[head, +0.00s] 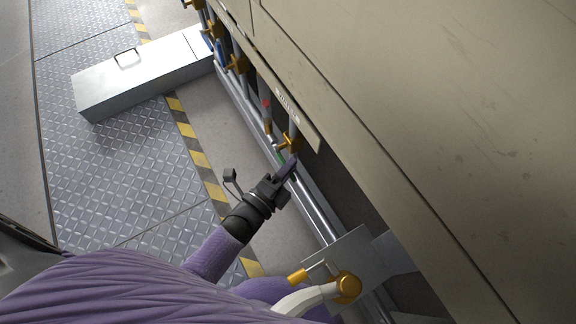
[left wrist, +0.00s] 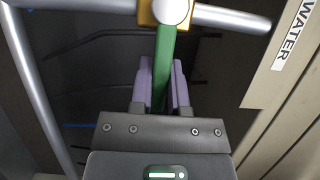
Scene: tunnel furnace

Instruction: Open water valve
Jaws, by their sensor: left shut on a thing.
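The water valve has a gold body (head: 289,143) on a thin pipe below the cabinet edge. In the left wrist view its gold body (left wrist: 150,14) is at the top, with a round pale cap and silver pipe across it. A green handle (left wrist: 165,50) runs down from the body between the purple fingers of my left gripper (left wrist: 162,80). My left gripper (head: 287,168) is shut on this handle, just below the valve body in the head view. The fingers hide part of the handle. My right gripper is not in view.
A WATER label (left wrist: 297,35) is on the panel beside the valve. More gold valves (head: 237,64) line the cabinet's (head: 430,110) lower edge. A long metal box (head: 140,75) lies on the diamond-plate floor. A curved white pipe with a gold fitting (head: 347,287) is nearer me.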

